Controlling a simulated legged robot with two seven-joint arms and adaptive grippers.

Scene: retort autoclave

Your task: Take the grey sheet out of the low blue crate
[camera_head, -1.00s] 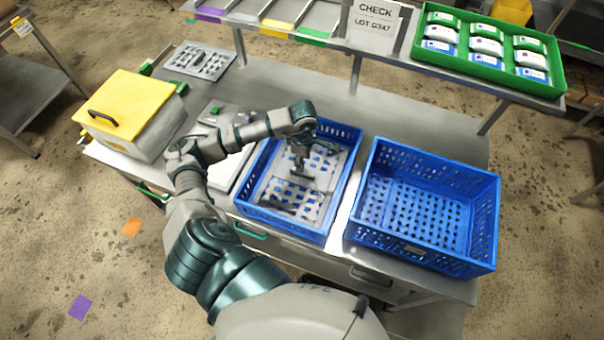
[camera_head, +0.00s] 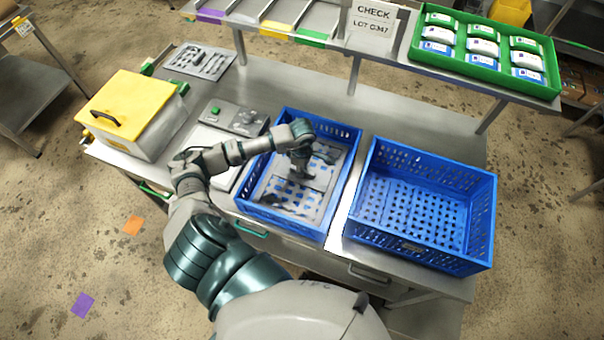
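The low blue crate (camera_head: 337,225) stands on the metal table, left of a second blue crate. The grey sheet (camera_head: 290,193) lies inside it, with blue showing through its holes. My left gripper (camera_head: 301,174) reaches down into the crate from above, over the middle of the sheet. The fingers are small and dark against the sheet, so I cannot tell whether they are open or touch it. The wrist and gripper hide part of the sheet. My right gripper is not in view.
The deeper blue crate (camera_head: 430,205) at the right is empty. A grey control box (camera_head: 236,117) and a yellow-lidded box (camera_head: 128,110) stand to the left. Another perforated grey plate (camera_head: 200,62) lies at the back left. A shelf with a green tray (camera_head: 480,72) overhangs the back.

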